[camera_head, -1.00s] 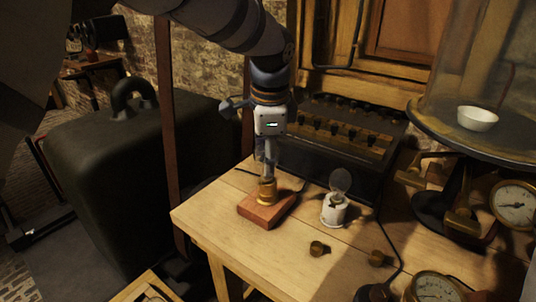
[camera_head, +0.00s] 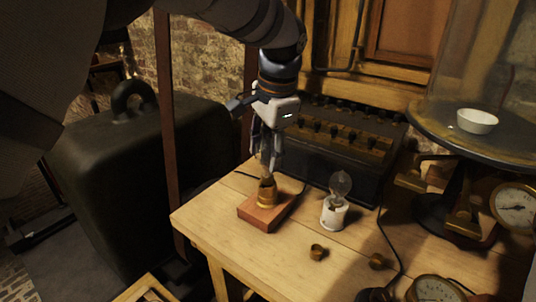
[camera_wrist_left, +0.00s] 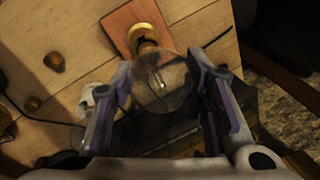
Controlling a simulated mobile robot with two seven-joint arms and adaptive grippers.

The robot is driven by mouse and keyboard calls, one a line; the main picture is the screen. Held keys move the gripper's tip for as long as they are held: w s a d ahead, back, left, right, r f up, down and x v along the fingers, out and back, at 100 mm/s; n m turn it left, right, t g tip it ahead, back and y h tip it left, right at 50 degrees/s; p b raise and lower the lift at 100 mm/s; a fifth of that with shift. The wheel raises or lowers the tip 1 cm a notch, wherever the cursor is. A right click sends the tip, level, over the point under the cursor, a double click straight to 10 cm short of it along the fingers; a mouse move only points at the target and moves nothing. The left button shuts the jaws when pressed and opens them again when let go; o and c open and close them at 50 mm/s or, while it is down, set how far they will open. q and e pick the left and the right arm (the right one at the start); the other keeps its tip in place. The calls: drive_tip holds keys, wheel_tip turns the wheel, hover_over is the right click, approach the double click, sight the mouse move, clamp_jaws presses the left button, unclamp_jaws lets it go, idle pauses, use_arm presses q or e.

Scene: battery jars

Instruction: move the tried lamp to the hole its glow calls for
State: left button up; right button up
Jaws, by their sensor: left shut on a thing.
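My left gripper (camera_head: 267,160) is shut on a clear glass lamp (camera_wrist_left: 160,82), which sits between its fingers in the left wrist view. The gripper is above the brass socket (camera_head: 267,193) on a reddish wooden block (camera_head: 252,213). The block (camera_wrist_left: 122,22) and socket (camera_wrist_left: 145,36) also show in the left wrist view. I cannot tell whether the lamp's base is clear of the socket. No clear glow shows in the lamp. A second clear lamp (camera_head: 341,183) stands upright in a white holder (camera_head: 334,212) to the right. My right gripper is not in view.
Two small brass pieces (camera_head: 318,252) (camera_head: 378,261) lie on the table (camera_head: 285,262). A dark box with a row of knobs (camera_head: 345,140) stands behind. Gauges (camera_head: 514,208) and a round stand with a white bowl (camera_head: 477,121) are at the right. A dark cable crosses the table.

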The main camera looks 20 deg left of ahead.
sight(267, 138)
use_arm(q)
drive_tip(key=shift+r, duration=0.35)
drive_tip(key=shift+r, duration=2.5)
